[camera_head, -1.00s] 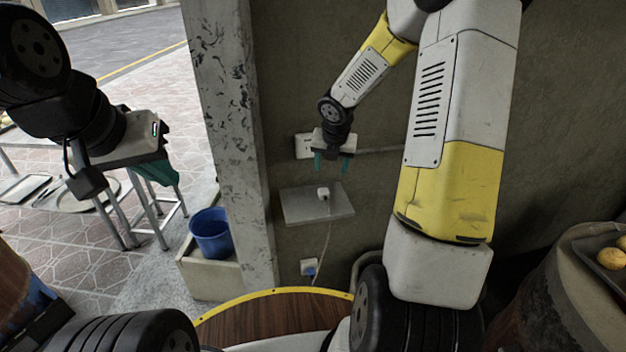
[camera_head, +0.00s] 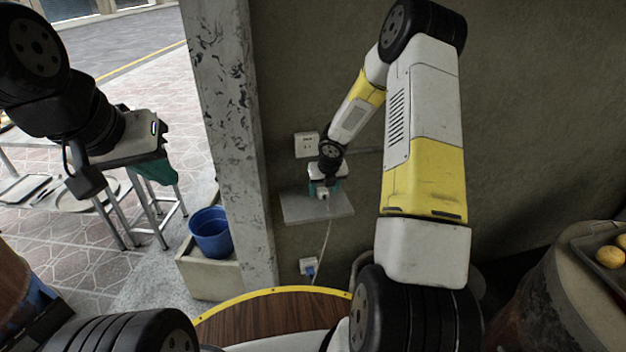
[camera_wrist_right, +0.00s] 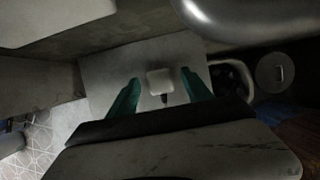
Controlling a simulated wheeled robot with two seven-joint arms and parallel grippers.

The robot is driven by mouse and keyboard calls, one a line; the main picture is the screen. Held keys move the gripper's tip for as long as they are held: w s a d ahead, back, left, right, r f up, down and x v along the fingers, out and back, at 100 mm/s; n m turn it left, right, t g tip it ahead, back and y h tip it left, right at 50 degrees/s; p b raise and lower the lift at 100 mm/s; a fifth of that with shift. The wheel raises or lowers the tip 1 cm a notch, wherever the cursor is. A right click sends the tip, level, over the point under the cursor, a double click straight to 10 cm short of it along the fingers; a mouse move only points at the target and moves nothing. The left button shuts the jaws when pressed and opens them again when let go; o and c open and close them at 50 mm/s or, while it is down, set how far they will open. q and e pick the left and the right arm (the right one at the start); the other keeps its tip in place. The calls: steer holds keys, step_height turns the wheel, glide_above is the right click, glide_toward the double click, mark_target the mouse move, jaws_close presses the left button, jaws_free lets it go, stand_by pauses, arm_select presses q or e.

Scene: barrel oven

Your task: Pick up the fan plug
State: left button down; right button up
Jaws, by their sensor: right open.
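The white fan plug (camera_head: 322,194) sits on a small grey wall shelf (camera_head: 300,210), with its cord hanging down below. In the right wrist view the plug (camera_wrist_right: 160,82) lies between and slightly beyond the teal fingertips. My right gripper (camera_head: 324,186) is open and right above the plug; in the wrist view its fingers (camera_wrist_right: 160,90) stand apart on either side, with a gap to the plug on each side. My left gripper (camera_head: 160,170) is at the left, away from the shelf; its teal fingers are partly visible and I cannot tell whether they are apart.
A wall socket (camera_head: 306,145) is above the shelf and a lower socket (camera_head: 309,266) with a blue plug is beneath it. A concrete pillar (camera_head: 230,130) stands to the left. A blue bucket (camera_head: 211,233) sits beside it. A tray with yellow food (camera_head: 610,256) is at the far right.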

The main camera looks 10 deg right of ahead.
steer(key=shift+c, duration=0.2)
jaws_close()
stand_by(1.2)
